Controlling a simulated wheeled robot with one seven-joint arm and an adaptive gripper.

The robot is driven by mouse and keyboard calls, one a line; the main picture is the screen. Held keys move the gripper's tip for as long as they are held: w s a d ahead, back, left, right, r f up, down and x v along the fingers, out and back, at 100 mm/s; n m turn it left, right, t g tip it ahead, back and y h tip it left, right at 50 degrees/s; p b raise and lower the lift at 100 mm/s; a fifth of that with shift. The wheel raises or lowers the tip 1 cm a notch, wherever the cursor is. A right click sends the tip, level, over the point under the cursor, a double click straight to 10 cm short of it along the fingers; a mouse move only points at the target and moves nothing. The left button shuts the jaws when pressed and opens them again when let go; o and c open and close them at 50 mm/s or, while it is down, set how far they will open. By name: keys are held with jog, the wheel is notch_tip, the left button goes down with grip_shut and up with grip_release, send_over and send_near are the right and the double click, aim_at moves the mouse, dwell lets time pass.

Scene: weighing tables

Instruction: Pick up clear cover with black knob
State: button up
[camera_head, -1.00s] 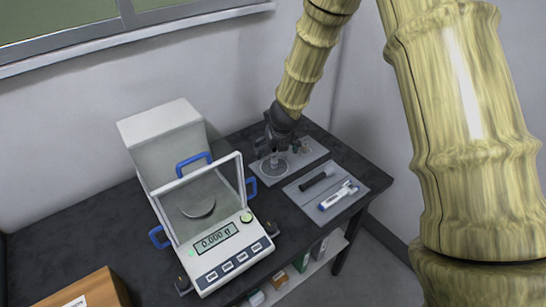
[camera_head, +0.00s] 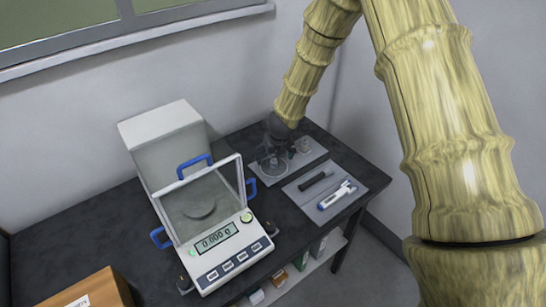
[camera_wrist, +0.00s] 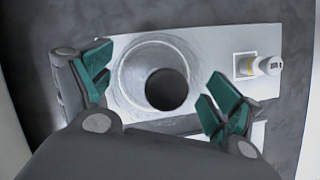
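The clear cover (camera_wrist: 128,72) is a round transparent dome on a light grey mat. Its black knob (camera_wrist: 167,89) shows as a dark disc near the middle in the wrist view. In the head view the cover (camera_head: 272,169) stands near the back wall, right of the balance. My gripper (camera_wrist: 158,82) is open above it, with one teal-padded finger on each side of the knob. Neither finger visibly touches the knob, and the height gap is hard to tell. In the head view my gripper (camera_head: 277,146) partly hides the knob.
A balance (camera_head: 223,258) with blue handles stands to the left. A second mat (camera_head: 354,198) in front holds a black item (camera_head: 315,181) and a white-blue tool (camera_head: 337,197). A cardboard box (camera_head: 105,290) sits front left.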

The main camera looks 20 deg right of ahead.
jog(key=c, duration=0.6)
jog(key=shift+r, duration=0.1)
